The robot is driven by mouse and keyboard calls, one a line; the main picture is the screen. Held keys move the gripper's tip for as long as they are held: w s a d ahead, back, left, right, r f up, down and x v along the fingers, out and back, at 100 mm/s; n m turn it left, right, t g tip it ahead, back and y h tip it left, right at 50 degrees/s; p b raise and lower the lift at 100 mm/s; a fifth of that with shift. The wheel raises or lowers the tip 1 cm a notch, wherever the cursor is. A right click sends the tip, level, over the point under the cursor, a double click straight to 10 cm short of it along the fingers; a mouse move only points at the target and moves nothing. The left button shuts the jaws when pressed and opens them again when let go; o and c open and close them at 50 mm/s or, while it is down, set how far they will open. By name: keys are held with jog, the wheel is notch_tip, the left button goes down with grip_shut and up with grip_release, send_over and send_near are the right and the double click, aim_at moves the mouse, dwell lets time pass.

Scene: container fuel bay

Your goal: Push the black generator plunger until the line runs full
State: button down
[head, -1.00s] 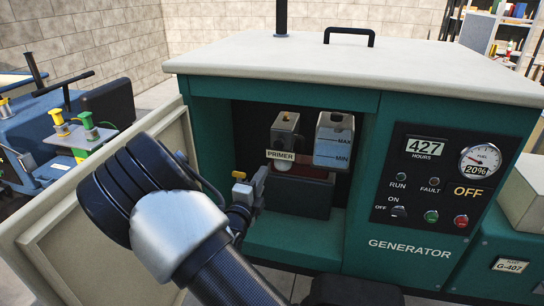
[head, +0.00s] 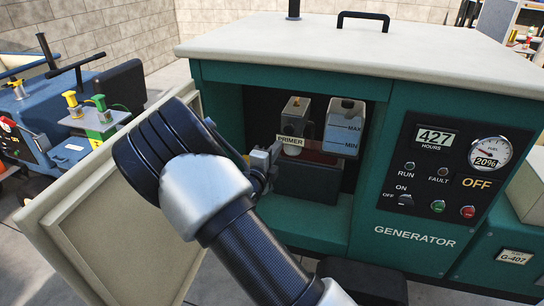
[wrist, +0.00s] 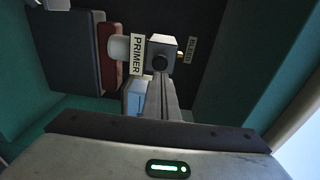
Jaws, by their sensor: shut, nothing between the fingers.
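The grey primer pump (head: 296,109), with a PRIMER label below it, stands inside the open generator bay. In the wrist view its square grey body (wrist: 160,45) carries a round black plunger (wrist: 160,62). In the head view I cannot make out the plunger. My gripper (head: 274,151) is shut and empty, inside the bay just left of and below the pump. In the wrist view the closed fingers (wrist: 161,78) point at the plunger and overlap its lower edge; I cannot tell whether they touch it. A pale cylinder (wrist: 119,48) sits beside the PRIMER label.
A translucent tank (head: 343,125) marked MAX and MIN stands right of the pump. The panel (head: 454,174) reads 427 hours, fuel 20% and OFF. The open door (head: 115,225) is at the left, beside my arm. A blue machine (head: 60,110) stands further left.

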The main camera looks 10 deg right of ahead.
aim_at(287, 131)
jog(key=b+x, duration=0.1)
jog(key=x, duration=0.6)
jog(key=shift+w+d+f, duration=0.1)
jog(key=shift+w, duration=0.3)
jog(key=shift+d, duration=0.1)
jog(key=shift+p+x, duration=0.45)
jog(key=shift+x, duration=0.6)
jog(key=shift+r, duration=0.25)
